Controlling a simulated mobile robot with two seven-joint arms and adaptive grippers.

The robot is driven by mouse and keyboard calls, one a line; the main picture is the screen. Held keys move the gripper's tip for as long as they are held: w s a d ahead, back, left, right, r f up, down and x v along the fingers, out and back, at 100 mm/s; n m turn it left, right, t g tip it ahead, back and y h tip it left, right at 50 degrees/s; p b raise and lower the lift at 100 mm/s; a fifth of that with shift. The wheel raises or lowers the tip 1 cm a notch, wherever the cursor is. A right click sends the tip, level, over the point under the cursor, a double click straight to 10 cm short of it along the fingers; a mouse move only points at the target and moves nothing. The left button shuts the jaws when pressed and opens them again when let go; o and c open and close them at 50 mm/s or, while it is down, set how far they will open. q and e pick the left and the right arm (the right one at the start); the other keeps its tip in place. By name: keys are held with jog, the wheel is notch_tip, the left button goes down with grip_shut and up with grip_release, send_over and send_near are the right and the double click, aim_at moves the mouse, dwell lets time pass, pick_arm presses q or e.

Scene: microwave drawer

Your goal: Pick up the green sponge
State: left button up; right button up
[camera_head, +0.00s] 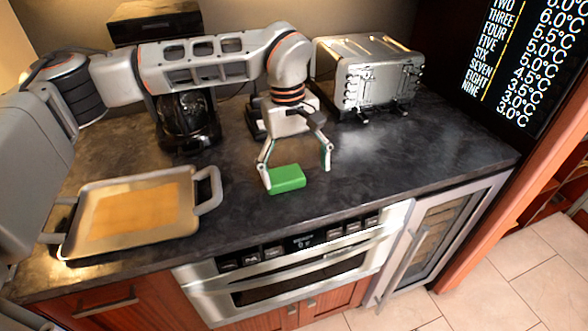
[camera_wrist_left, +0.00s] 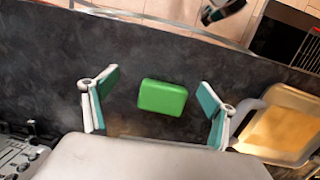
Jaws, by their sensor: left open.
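The green sponge (camera_head: 286,178) is a small flat block on the dark countertop, near the front edge above the microwave drawer. It also shows in the left wrist view (camera_wrist_left: 162,97), lying between the two fingers in that picture. My left gripper (camera_head: 297,172) is open, pointing down over the sponge with its fingers spread to either side. In the head view the left finger overlaps the sponge's left end, and the right finger stands clear to its right. I cannot tell the exact height of the fingertips above the counter.
A tan tray with grey handles (camera_head: 134,212) sits on the counter at left. A silver toaster (camera_head: 368,75) stands at the back, with a dark coffee maker (camera_head: 187,120) behind my left arm. The microwave drawer (camera_head: 290,262) is below the edge. Counter right of the sponge is clear.

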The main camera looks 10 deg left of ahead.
aim_at(284, 174)
pick_arm(q)
jog(key=shift+t+y, duration=0.4)
jog(key=shift+y, duration=0.3)
jog(key=w+a+r, duration=0.2)
jog(key=a, duration=0.1)
jog(key=shift+w+a+r, duration=0.1)
jog(key=shift+w+a, duration=0.05)
jog(key=shift+w, duration=0.2)
jog(key=shift+w+a, duration=0.1)
jog(key=shift+a, duration=0.05)
jog(key=shift+f, duration=0.95)
jog(key=f, duration=0.3)
jog(key=f+p, duration=0.1)
jog(key=f, duration=0.1)
jog(key=shift+w+a+f, duration=0.2)
jog(key=shift+w+f, duration=0.05)
jog(key=shift+f, duration=0.05)
jog(key=c, duration=0.9)
jog(key=shift+c, duration=0.2)
